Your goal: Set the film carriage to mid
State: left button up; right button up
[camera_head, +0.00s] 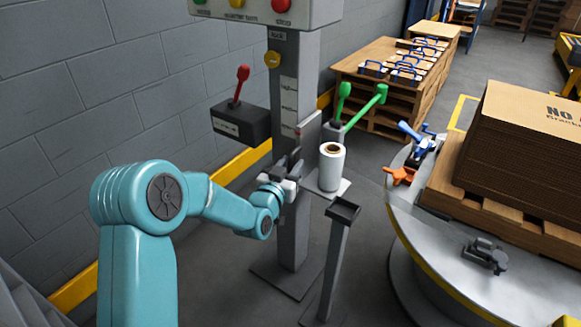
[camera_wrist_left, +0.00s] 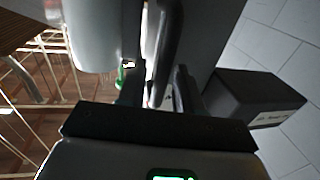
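The film carriage (camera_head: 328,187) is a light plate on the grey mast (camera_head: 291,225), bearing an upright white film roll (camera_head: 331,170) with a brown core. It sits low on the mast, below the pale label strip (camera_head: 289,108). My left gripper (camera_head: 290,180) is at the carriage's left side, by the mast. In the left wrist view, its dark fingers (camera_wrist_left: 163,90) stand apart with a dark curved handle (camera_wrist_left: 168,45) reaching between them. A firm hold does not show. The white roll (camera_wrist_left: 102,35) is at the upper left there. My right gripper is not in view.
A dark box with a red lever (camera_head: 240,88) is left of the mast; green levers (camera_head: 362,106) are right. A small post (camera_head: 335,255) stands in front. The round turntable (camera_head: 410,225) with stacked cardboard (camera_head: 525,145) is at right. A wooden table (camera_head: 385,95) stands behind.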

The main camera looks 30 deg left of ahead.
pick_arm(q)
grip_shut()
notch_tip(320, 180, up, 6)
jog(key=shift+f+p, duration=0.15)
jog(key=shift+p, duration=0.2)
grip_release()
jog(key=shift+f, duration=0.1)
jog(key=shift+s, duration=0.1)
